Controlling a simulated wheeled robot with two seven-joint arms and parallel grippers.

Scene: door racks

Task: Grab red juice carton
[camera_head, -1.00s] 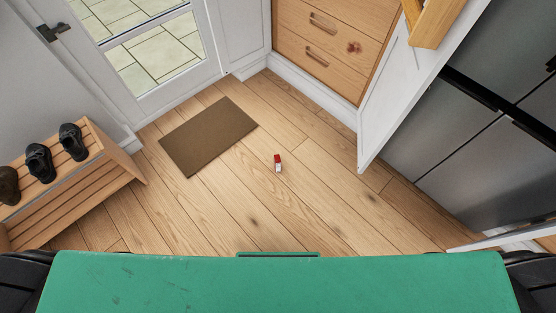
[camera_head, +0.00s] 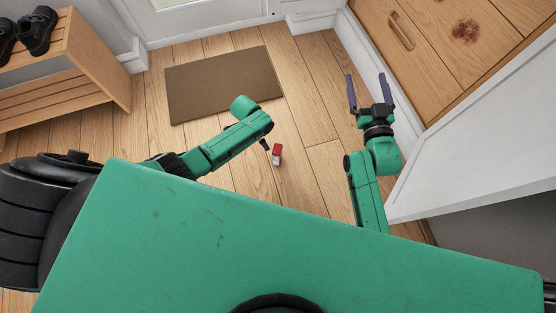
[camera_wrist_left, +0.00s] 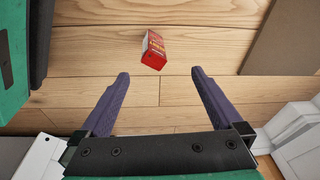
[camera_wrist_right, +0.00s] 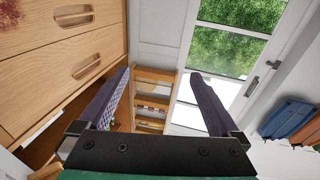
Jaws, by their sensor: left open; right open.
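The red juice carton (camera_head: 277,151), red with a white part, is on the wooden floor right beside my left arm's end in the head view. In the left wrist view the carton (camera_wrist_left: 153,49) lies ahead of the fingertips, a little left of the middle of the gap. My left gripper (camera_wrist_left: 158,75) is open and empty, apart from the carton. In the head view its fingers are mostly hidden by the arm, with one tip showing near the carton. My right gripper (camera_head: 368,77) is open and empty, away from the carton to the upper right.
A brown doormat (camera_head: 224,84) lies behind the carton. A wooden shoe rack (camera_head: 75,75) with dark shoes stands at the left. Wooden drawers (camera_head: 450,45) and an open white door panel (camera_head: 480,135) are close to my right arm. The floor around the carton is clear.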

